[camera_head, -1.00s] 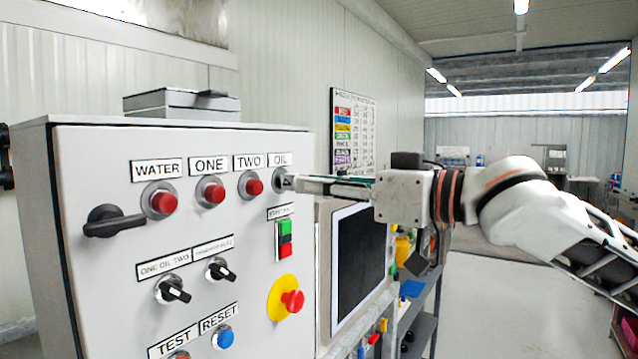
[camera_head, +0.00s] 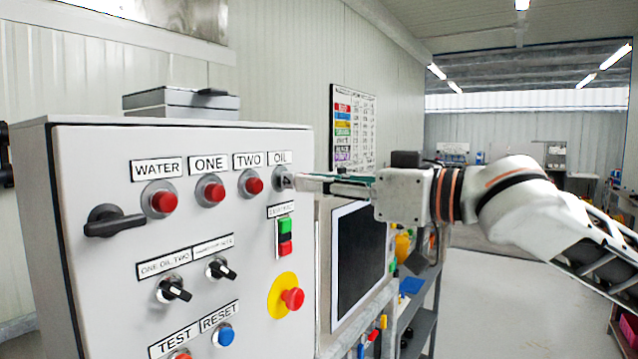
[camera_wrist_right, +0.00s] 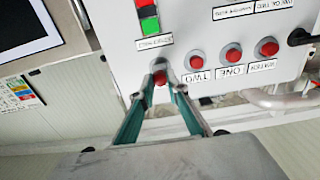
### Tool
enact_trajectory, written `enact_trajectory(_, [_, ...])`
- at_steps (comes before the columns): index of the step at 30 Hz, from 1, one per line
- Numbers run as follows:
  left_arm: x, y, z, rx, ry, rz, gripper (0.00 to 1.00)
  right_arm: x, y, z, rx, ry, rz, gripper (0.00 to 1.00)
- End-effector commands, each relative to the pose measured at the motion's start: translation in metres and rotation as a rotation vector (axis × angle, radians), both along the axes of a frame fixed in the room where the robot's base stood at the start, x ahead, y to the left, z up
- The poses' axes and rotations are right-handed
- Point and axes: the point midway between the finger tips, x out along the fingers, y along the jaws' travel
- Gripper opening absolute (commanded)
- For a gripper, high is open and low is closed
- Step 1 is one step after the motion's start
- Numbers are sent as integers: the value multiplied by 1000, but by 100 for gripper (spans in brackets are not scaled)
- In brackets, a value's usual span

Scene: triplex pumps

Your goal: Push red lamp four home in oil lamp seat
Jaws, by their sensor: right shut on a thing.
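The oil lamp seat (camera_head: 278,183) is a grey ring under the OIL label on the panel, mostly covered by my fingertips in the head view. My right gripper (camera_head: 292,182) reaches in from the right, its fingertips at that seat. In the right wrist view the right gripper (camera_wrist_right: 160,72) is shut on a red lamp (camera_wrist_right: 160,79) between its fingertips, in front of the oil position. How deep the lamp sits in the seat is hidden. My left gripper is not in view.
Red lamps WATER (camera_head: 163,202), ONE (camera_head: 211,192) and TWO (camera_head: 251,185) sit in a row on the panel (camera_head: 120,260). A green and red button block (camera_head: 285,237) and a red emergency stop (camera_head: 292,298) are below. A dark screen (camera_head: 361,255) stands to the right.

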Motion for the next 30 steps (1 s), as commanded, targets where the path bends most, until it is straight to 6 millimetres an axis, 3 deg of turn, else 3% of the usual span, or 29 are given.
enact_trajectory(30, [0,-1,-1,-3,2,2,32,9,14,0,0,0,0,0])
